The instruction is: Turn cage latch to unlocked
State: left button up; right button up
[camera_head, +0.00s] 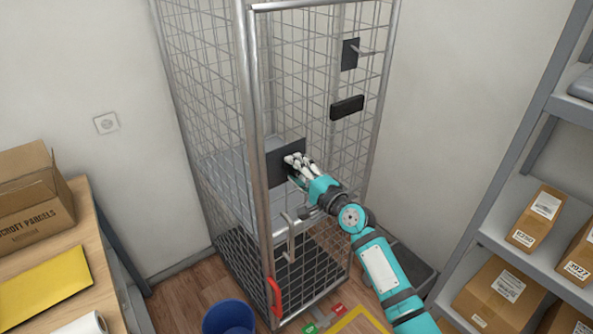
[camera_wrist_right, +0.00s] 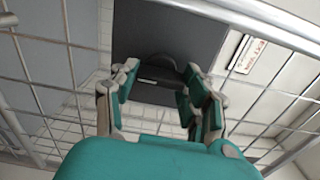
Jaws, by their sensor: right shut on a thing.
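The wire cage (camera_head: 322,62) stands in the corner with its front facing me. A dark plate (camera_head: 274,168) is fixed on its front at mid-height. In the right wrist view the plate (camera_wrist_right: 165,32) fills the upper middle, with a dark, rounded latch knob (camera_wrist_right: 158,63) bearing a pale line, partly hidden by my fingers. My right gripper (camera_head: 294,160) is at the plate, its fingers shut on the latch knob; in the right wrist view the gripper (camera_wrist_right: 158,98) has one finger group on each side of it. My left gripper is not in view.
A black block (camera_head: 347,107) and a small plate with a lever (camera_head: 350,53) sit higher on the cage. A red handle (camera_head: 275,297) is low on its frame. A blue bin (camera_head: 229,317) stands in front. Parcel shelves (camera_head: 518,253) stand right, a table (camera_head: 95,250) left.

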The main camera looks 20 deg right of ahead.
jog(key=o, duration=1.2)
jog(key=shift+s, duration=0.1)
jog(key=v, duration=1.1)
jog(key=shift+s+d, duration=0.15)
jog(key=shift+s, duration=0.25)
